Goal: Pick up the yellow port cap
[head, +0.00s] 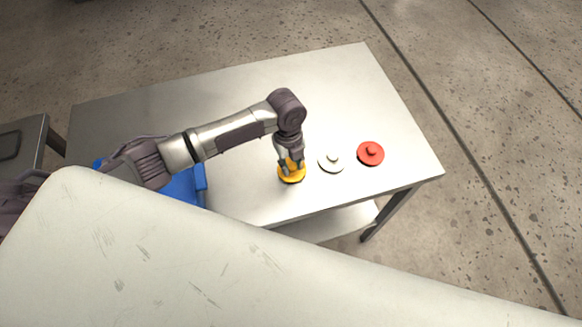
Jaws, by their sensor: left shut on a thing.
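The yellow port cap (291,177) is a round disc near the front edge of the metal table, below my left gripper. My left gripper (290,166) points down and is shut on the yellow cap. Its fingers cover the cap's middle, and the cap's rim shows around them. I cannot tell whether the cap still touches the table. My right gripper is not in view.
A white cap (331,162) and a red cap (371,153) lie on the table (235,97) to the right of the yellow one. A blue object (187,187) is partly hidden under my left arm. The table's back and right are clear. A large pale surface (200,260) fills the foreground.

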